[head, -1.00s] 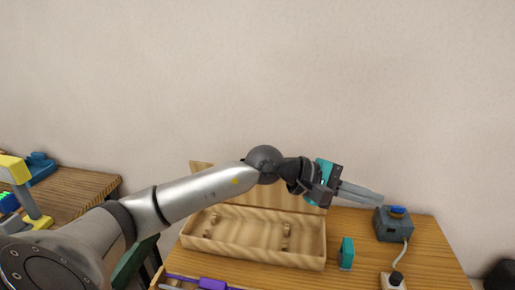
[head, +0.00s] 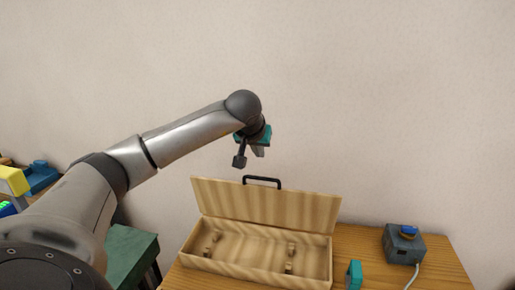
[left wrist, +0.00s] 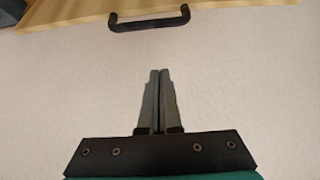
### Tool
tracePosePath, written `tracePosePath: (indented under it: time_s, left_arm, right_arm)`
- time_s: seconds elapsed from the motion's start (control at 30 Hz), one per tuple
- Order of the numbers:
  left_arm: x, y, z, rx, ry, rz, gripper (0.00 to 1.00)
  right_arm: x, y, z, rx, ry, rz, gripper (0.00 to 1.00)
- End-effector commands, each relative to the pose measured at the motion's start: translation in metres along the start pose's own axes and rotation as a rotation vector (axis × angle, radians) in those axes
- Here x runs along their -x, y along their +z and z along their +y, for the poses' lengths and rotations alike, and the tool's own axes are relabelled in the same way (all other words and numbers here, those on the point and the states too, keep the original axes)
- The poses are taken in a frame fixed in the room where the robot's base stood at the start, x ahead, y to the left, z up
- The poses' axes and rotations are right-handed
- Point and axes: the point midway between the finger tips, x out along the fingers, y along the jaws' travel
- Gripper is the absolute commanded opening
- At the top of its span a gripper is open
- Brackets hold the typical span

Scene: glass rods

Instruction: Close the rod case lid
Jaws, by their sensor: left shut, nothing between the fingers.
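The wooden rod case (head: 235,262) stands on the table with its lid (head: 265,204) raised at the back. A black handle (head: 262,181) sits on the lid's top edge. The case shows wooden rests inside and no rods that I can see. My left gripper (head: 258,152) is above the lid's top edge and apart from it, partly hidden by my own wrist. In the left wrist view its fingers (left wrist: 157,75) are shut and empty, with the black handle (left wrist: 150,22) and the lid edge beyond them. My right gripper is not in view.
A grey box with a blue button (head: 404,243) stands on the table to the right of the case. A teal block (head: 354,274) stands near the case's right end. A green surface (head: 132,255) is at the left. The wall behind is bare.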

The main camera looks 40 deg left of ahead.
Motion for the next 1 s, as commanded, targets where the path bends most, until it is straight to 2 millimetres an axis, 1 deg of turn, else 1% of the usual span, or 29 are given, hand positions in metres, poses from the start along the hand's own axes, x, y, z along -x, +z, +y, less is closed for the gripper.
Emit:
tracePosePath:
  time_s: [0.03, 0.1, 0.3, 0.5, 0.7, 1.0]
  left_arm:
    - [-0.010, 0.001, 0.001, 0.002, 0.001, -0.004, 0.00]
    - [-0.022, 0.001, 0.001, 0.002, 0.002, -0.004, 0.00]
    - [-0.053, 0.001, 0.001, 0.003, 0.002, -0.004, 0.00]
    - [-0.044, 0.022, 0.000, -0.003, 0.001, -0.002, 0.00]
    - [-0.039, 0.035, 0.000, -0.001, 0.001, -0.001, 0.00]
    - [-0.037, 0.038, 0.001, 0.001, 0.002, 0.000, 0.00]
  right_arm:
    - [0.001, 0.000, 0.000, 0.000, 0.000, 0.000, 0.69]
    - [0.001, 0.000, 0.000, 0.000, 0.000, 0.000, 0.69]
    - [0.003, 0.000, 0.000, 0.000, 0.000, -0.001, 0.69]
    - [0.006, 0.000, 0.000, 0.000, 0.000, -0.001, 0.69]
    - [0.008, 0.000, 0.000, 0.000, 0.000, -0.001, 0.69]
    - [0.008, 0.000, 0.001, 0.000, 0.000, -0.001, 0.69]
